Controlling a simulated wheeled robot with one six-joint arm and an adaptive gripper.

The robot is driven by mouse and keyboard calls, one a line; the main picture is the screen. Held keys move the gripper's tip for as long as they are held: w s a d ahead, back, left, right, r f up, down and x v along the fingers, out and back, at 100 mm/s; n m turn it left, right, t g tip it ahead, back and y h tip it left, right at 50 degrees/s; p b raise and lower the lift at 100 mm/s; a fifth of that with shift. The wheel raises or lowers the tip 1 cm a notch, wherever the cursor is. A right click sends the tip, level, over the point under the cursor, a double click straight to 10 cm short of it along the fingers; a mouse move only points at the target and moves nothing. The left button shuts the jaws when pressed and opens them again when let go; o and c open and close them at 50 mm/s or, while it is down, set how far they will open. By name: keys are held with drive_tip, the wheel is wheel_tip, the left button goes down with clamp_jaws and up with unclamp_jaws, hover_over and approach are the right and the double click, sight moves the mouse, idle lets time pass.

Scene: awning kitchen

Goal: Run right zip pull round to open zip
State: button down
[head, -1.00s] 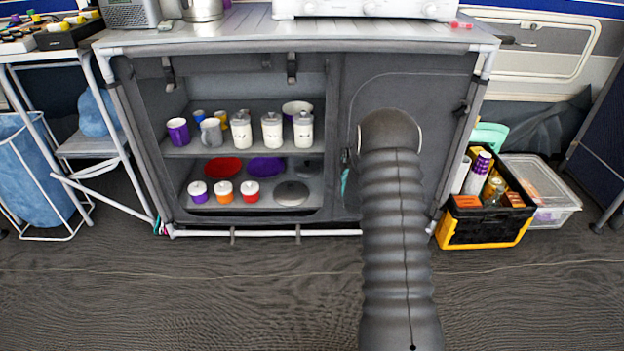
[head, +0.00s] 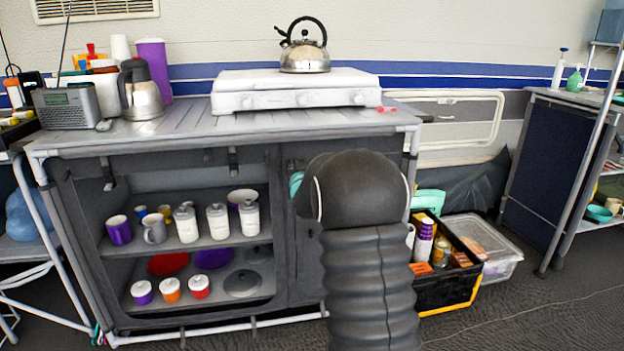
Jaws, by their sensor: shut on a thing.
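The grey fabric cupboard (head: 160,155) stands ahead, with open shelves on the left and a closed fabric door panel (head: 302,255) on the right. My dark ribbed arm covers most of that panel. A small teal part at my arm's left edge, near the panel's upper left, seems to belong to my gripper (head: 296,183). The rest of my gripper is hidden behind the arm. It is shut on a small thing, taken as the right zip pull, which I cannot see. Most of the zip line is hidden too.
A stove (head: 296,90) with a kettle (head: 305,52) stands on the cupboard top. Mugs and white jars (head: 218,220) fill the left shelves. A black and yellow crate (head: 445,290) and a clear box (head: 487,245) stand close on the right. Floor is clear at front right.

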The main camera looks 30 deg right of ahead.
drive_tip(key=shift+a+r, duration=0.15)
drive_tip(key=shift+r, duration=0.25)
drive_tip(key=shift+r, duration=0.1)
drive_tip(key=c, duration=1.2)
unclamp_jaws()
drive_tip(key=v, duration=1.2)
